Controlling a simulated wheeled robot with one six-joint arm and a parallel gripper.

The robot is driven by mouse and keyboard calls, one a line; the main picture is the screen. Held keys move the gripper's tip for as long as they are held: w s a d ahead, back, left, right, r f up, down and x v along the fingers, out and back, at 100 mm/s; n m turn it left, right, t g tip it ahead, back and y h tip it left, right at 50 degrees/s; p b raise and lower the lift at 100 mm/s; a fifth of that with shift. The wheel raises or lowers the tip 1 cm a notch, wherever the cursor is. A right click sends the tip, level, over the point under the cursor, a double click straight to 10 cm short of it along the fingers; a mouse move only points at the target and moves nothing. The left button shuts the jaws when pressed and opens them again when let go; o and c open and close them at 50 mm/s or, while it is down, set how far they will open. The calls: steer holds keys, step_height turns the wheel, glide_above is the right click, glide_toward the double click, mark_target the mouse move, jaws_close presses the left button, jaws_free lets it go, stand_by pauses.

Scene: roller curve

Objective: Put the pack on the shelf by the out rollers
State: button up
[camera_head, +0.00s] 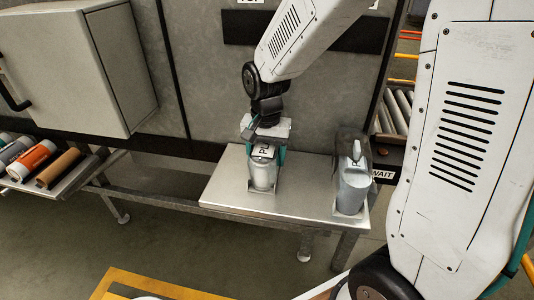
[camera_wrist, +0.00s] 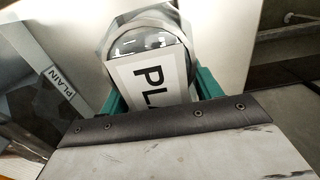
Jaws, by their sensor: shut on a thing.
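A metal shelf (camera_head: 225,190) juts from the grey wall in the head view, beside the rollers at the right. A grey-white cylindrical pack (camera_head: 262,176) with a white label is over the left half of the shelf. My gripper (camera_head: 264,160) is shut on it from above, with teal fingers on either side. In the wrist view the pack (camera_wrist: 150,45) is between the teal fingers, and its label shows "PLA", the rest hidden. The pack looks upright; whether its base touches the shelf I cannot tell.
Rollers (camera_head: 395,112) lie behind the shelf's right end, near a "WAIT" sign (camera_head: 382,174). A rack at the left holds several coloured cylinders (camera_head: 32,158) under a grey cabinet (camera_head: 75,65). Shelf between the two packs is bare.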

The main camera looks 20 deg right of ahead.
steer(key=o, duration=1.6)
steer(key=shift+o, duration=0.2)
step_height(320, 180, up, 12)
steer(key=shift+s+r, duration=0.15)
steer(key=s+d+r+n+t, duration=0.1)
steer(key=s+n, duration=0.6)
steer(key=s, duration=1.5)
steer(key=shift+d+r, duration=0.55)
steer(key=shift+d, duration=0.65)
